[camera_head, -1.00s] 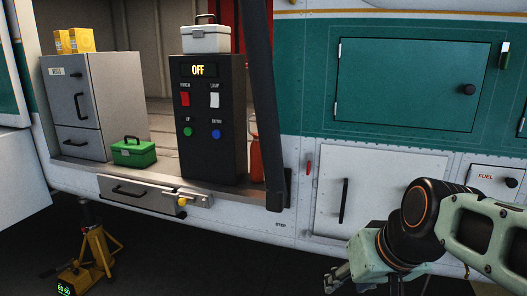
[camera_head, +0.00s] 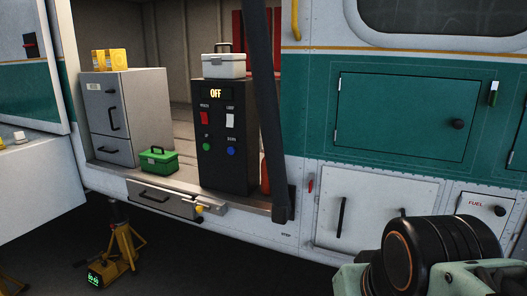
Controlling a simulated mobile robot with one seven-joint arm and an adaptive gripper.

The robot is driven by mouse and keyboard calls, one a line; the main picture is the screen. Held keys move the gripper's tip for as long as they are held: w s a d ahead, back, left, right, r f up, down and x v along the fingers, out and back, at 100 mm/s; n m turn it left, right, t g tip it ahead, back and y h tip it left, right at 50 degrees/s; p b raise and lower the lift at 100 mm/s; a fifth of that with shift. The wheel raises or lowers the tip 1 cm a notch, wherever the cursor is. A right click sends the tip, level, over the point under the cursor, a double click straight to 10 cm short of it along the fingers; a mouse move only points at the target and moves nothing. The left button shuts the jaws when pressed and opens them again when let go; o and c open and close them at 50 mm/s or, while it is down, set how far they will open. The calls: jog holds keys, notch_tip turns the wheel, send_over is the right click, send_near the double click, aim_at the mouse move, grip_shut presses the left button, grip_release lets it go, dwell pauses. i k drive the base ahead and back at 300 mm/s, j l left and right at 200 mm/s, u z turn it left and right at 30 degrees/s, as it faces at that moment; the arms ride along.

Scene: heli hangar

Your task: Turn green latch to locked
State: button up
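A small upright latch (camera_head: 493,93), dark green with a paler top, is on the helicopter's side at the upper right, just right of the teal door (camera_head: 400,118). The door looks closed and has a round black knob. The latch is too small to tell its exact setting. My arm shows at the bottom right, well below the latch and apart from it. My gripper's fingers are below the picture edge.
A red latch (camera_head: 310,185) sits by a white panel door (camera_head: 375,210), with a fuel flap (camera_head: 482,207) to its right. At left are a black control box (camera_head: 222,150) reading OFF, a green toolbox (camera_head: 158,161), a grey cabinet (camera_head: 125,115) and a yellow jack (camera_head: 118,262).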

aim_at(492, 97)
jog(key=z, duration=1.2)
jog(key=i+l, duration=0.1)
jog(key=i+j+z, duration=0.2)
jog(key=j, duration=0.2)
jog(key=k, duration=0.05)
